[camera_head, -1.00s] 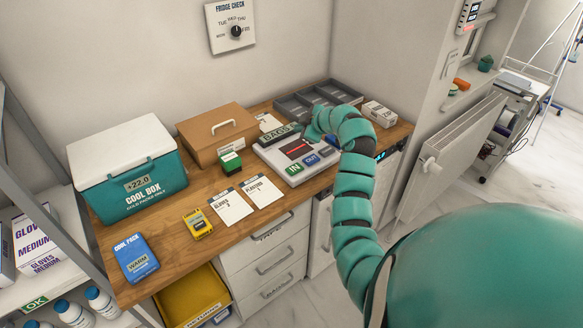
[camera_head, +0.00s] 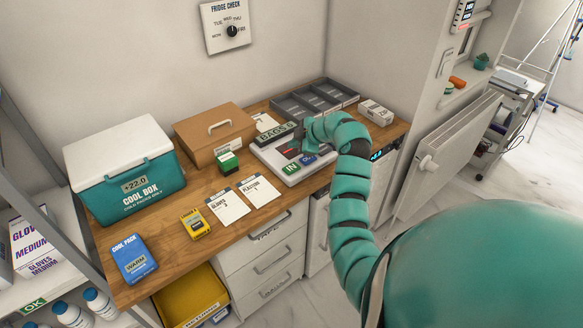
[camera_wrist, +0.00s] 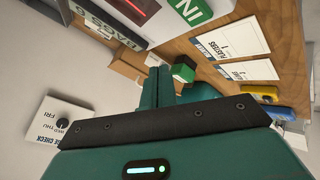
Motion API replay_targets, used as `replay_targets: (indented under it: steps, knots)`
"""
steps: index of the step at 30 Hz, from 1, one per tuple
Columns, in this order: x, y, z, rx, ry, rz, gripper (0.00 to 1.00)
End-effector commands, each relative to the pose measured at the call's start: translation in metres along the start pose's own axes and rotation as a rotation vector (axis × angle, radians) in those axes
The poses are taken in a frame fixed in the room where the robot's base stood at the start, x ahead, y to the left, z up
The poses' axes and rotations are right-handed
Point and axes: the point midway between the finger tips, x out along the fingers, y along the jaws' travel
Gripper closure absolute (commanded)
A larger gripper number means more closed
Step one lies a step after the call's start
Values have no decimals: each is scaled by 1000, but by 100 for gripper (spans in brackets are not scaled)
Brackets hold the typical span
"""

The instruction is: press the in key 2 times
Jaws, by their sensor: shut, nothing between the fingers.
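The green IN key (camera_head: 291,167) is on the near edge of a light grey counter unit (camera_head: 264,153), left of the blue OUT key (camera_head: 308,158). The IN key also shows at the top of the wrist view (camera_wrist: 192,8). In the wrist view my gripper's fingers (camera_wrist: 158,72) are together and empty. They appear apart from the IN key.
A BAGS block (camera_head: 275,132) stands behind the unit. A small green-and-white block (camera_head: 228,162) and two cards (camera_head: 258,189) are to its left. A brown case (camera_head: 213,147), grey tray (camera_head: 305,99) and cool box (camera_head: 118,165) stand farther off. Wood is bare near the cards.

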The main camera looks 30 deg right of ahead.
Motion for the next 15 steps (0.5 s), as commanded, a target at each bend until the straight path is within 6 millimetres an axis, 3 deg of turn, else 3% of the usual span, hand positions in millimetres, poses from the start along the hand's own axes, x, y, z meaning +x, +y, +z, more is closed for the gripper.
replay_targets:
  steps: [15]
  knots:
    - [48,-35,35,-1,-1,1,100]
